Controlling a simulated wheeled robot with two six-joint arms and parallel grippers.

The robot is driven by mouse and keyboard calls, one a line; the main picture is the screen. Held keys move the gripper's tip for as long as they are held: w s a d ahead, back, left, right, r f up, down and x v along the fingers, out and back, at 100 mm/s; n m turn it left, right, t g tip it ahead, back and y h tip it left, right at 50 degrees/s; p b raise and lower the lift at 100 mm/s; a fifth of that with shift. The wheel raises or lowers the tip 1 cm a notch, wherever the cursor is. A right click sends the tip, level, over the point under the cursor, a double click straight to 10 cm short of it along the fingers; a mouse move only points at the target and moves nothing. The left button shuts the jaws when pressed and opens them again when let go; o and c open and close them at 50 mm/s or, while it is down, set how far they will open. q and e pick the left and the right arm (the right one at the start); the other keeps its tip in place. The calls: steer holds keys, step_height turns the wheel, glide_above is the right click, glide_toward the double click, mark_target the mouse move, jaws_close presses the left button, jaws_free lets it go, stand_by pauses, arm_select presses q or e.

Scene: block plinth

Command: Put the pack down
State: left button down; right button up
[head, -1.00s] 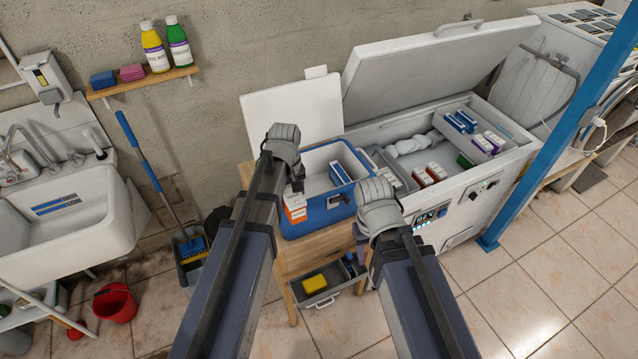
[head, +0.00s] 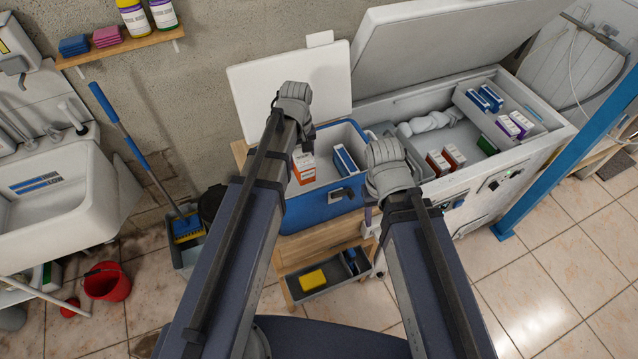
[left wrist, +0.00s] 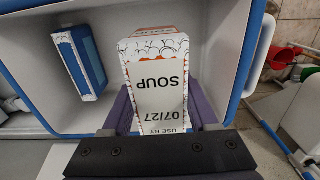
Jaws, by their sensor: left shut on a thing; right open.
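The soup pack (head: 303,167), white and orange, is in my left gripper (head: 304,146). The left wrist view shows the pack (left wrist: 158,90) between the two purple fingers, with "SOUP" and "07/27" on its face. It is within the opening of the blue cooler box (head: 318,211), towards the left wall. I cannot tell whether it touches the box floor. A blue-and-white pack (head: 344,160) stands in the box to its right, apart from it; it also shows in the left wrist view (left wrist: 80,62). My right gripper (head: 369,214) is open beside the box's right front; its fingers are mostly hidden.
The box's white lid (head: 285,85) stands open behind it. To the right is an open chest freezer (head: 470,185) with several packs. A blue post (head: 570,150) stands at the right.

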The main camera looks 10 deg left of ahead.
arm_select(q)
steer(key=shift+w+f+b, duration=0.25)
steer(key=shift+f+b, duration=0.1)
steer(key=shift+f, duration=0.2)
steer(key=shift+w+f, duration=0.1)
steer(key=shift+w, duration=0.15)
steer(key=shift+s+f, duration=0.1)
steer(key=shift+f, duration=0.05)
steer(key=b, duration=1)
glide_above(303, 190)
step_height(303, 190, down, 10)
steer(key=shift+r, duration=0.2)
arm_select(e)
step_height(303, 190, down, 11)
steer(key=shift+w, duration=0.4)
steer(key=shift+f, duration=0.1)
arm_select(q)
steer(key=shift+f, duration=0.15)
steer(key=shift+c, duration=0.8)
jaws_free()
arm_select(e)
steer(key=shift+f, duration=0.1)
arm_select(q)
step_height(303, 190, up, 12)
steer(key=p, duration=1.2)
steer(key=shift+r, duration=0.25)
arm_select(e)
step_height(303, 190, up, 12)
steer(key=shift+r, duration=0.2)
